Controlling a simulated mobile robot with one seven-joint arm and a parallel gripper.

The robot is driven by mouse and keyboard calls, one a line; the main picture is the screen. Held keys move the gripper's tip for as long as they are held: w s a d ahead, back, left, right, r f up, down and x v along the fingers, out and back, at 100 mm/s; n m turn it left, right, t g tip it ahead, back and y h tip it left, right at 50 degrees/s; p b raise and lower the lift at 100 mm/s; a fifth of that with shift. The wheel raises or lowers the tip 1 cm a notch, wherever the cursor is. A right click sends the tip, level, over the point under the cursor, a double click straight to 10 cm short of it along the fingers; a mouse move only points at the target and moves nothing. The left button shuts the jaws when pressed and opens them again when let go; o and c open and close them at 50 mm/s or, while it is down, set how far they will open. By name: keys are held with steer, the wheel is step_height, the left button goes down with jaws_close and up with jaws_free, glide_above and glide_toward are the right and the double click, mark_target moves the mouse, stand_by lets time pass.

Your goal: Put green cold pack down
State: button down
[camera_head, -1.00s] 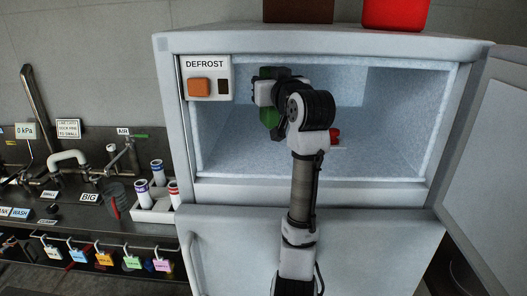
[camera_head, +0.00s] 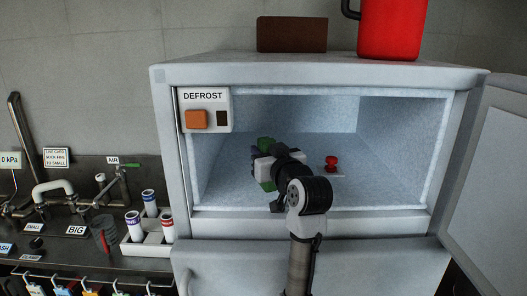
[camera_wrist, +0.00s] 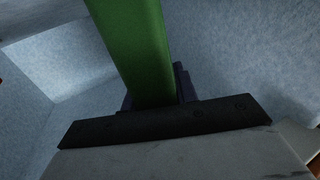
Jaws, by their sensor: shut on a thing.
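The green cold pack (camera_head: 266,185) is inside the open freezer compartment, partly hidden behind my gripper in the head view. In the wrist view the green cold pack (camera_wrist: 138,45) runs up from between the jaws to the top edge. My gripper (camera_head: 258,166) is shut on it, left of the compartment's middle and low over the freezer floor (camera_head: 385,190). I cannot tell whether the pack touches the floor. The fingertips are mostly hidden in both views.
A small red knob on a pale plate (camera_head: 331,164) is right of my gripper inside the freezer. The open door (camera_head: 490,170) stands at the right. A DEFROST panel (camera_head: 205,110) is at the upper left. The floor at the right is clear.

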steer(key=shift+f, duration=0.1)
steer(key=c, duration=1.1)
jaws_free()
steer(key=b+v, duration=0.5)
steer(key=v, duration=0.7)
